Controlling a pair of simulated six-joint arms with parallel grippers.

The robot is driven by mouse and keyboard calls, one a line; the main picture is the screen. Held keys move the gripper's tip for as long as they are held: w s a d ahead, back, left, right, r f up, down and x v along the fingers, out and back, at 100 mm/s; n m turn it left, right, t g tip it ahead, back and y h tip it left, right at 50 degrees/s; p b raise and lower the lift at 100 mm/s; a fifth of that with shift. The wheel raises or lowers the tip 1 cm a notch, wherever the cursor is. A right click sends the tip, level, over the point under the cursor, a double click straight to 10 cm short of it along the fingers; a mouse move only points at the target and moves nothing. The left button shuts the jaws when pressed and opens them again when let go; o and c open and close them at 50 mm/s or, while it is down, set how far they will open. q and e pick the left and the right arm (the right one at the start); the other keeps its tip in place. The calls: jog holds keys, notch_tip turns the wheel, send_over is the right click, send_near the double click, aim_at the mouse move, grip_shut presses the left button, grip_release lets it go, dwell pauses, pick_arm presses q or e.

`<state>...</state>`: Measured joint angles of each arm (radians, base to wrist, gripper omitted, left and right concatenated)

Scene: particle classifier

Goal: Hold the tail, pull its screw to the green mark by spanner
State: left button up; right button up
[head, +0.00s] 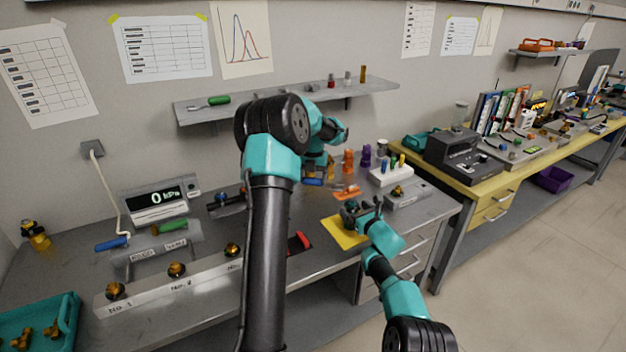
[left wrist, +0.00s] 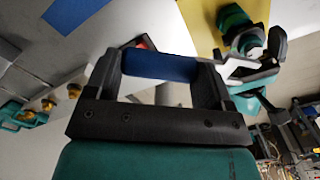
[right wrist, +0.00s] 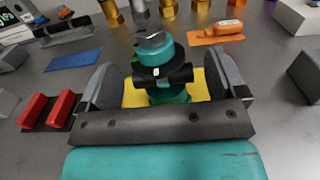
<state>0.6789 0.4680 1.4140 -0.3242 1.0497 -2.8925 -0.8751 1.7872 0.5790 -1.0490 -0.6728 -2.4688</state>
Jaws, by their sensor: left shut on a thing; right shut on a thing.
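My left gripper (head: 318,172) is shut on a blue handle (left wrist: 158,65), which lies across between its fingers. Whether this is the spanner's handle I cannot tell; its far part is hidden. My right gripper (head: 364,212) is at the yellow mat (right wrist: 133,92), its fingers on both sides of a teal and black upright part (right wrist: 160,75), which looks like the tail. A metal hex piece and stem (right wrist: 150,38) top it. The tail also shows in the left wrist view (left wrist: 238,30). A darker green band (right wrist: 170,98) is low on it; I cannot tell whether it is the mark.
An orange tool (head: 347,191), a blue strip (right wrist: 75,59) and red blocks (right wrist: 48,110) lie around the mat. Brass, orange and purple pieces stand behind. A shelf (head: 290,100) hangs above. The pressure display (head: 160,196) and numbered rail (head: 170,284) are at the left.

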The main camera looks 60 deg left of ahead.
jog(key=o, duration=1.1)
jog(key=shift+s+f, duration=0.1)
jog(key=shift+f, duration=0.1)
jog(key=shift+o, duration=0.7)
jog(key=shift+r, duration=0.1)
jog(key=shift+d+r, duration=0.1)
jog(key=shift+d, duration=0.1)
jog(key=shift+d, duration=0.2)
jog(key=d, duration=1.1)
jog(key=shift+s, duration=0.45)
